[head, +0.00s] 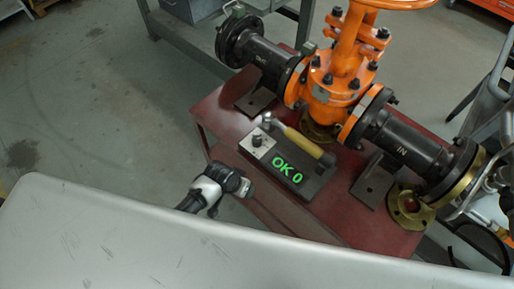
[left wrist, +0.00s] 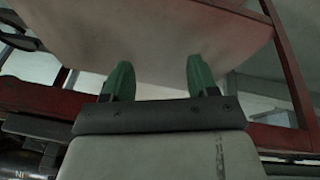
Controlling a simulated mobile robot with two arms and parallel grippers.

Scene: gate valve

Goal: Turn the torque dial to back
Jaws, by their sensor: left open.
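The torque dial (head: 257,140) looks like a small round knob on a pale panel at the left end of a dark box. The knob's exact pointing direction is too small to tell. An arm of mine, white and black, shows left of the box and lower, apart from it; its fingers are not clear there. In the left wrist view my left gripper (left wrist: 157,70) has two green fingers spread apart with nothing between them. The dial is not seen in that view. My right gripper is not in view.
The box sits on a red table (head: 222,120). A tool with a yellow handle (head: 303,142) lies along the box. An orange gate valve (head: 335,85) with black pipes stands behind it. A dark bracket (head: 375,180) is at right. Open floor lies left of the table.

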